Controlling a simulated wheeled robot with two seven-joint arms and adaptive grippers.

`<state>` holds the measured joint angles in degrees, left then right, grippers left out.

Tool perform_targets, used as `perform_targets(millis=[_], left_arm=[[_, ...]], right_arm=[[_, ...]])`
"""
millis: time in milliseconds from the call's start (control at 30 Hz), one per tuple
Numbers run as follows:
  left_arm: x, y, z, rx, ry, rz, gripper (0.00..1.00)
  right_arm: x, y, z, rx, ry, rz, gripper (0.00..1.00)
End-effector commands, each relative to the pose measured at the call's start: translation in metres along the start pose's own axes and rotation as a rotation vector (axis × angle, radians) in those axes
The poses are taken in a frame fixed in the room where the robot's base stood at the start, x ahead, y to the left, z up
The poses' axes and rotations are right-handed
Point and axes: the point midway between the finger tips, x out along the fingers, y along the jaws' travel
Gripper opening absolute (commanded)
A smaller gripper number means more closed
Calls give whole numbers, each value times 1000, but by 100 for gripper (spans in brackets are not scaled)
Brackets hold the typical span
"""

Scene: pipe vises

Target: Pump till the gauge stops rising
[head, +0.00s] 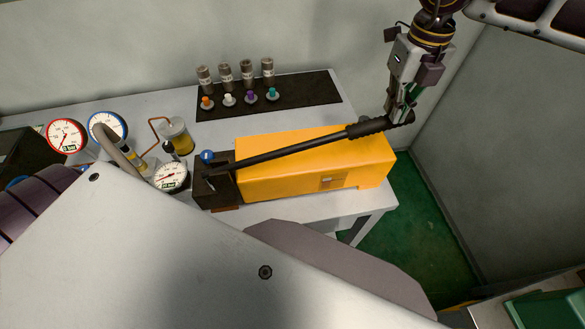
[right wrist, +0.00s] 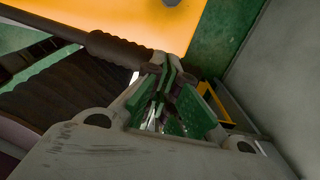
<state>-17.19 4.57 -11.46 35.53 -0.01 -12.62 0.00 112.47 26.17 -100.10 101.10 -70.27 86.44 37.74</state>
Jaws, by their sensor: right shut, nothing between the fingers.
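The yellow hand pump (head: 290,173) stands on the table, with a black block (head: 212,185) at its left end. Its black lever (head: 290,149) slopes up to the right, ending in a ribbed grip (head: 372,127). My right gripper (head: 402,116) is shut and empty at the grip's outer end. In the right wrist view its green-padded fingers (right wrist: 168,95) are beside the end of the ribbed grip (right wrist: 118,48); contact is unclear. A white-faced gauge (head: 170,176) sits left of the block; its reading is too small to tell. My left gripper is not in view.
A red-rimmed gauge (head: 67,136) and a blue-rimmed gauge (head: 108,127) stand at the left, near a jar of yellow liquid (head: 177,138). A dark mat (head: 310,92) at the back holds several metal cylinders and coloured fittings. The wall is close on the right.

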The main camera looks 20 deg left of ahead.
Motion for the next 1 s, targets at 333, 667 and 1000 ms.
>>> perform_targets(millis=[333,667,1000], left_arm=[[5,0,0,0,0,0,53],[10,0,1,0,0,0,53],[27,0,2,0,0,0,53]], right_arm=[[6,-1,0,0,1,1,0],[12,-2,0,0,2,1,0],[31,-6,0,0,2,2,0]])
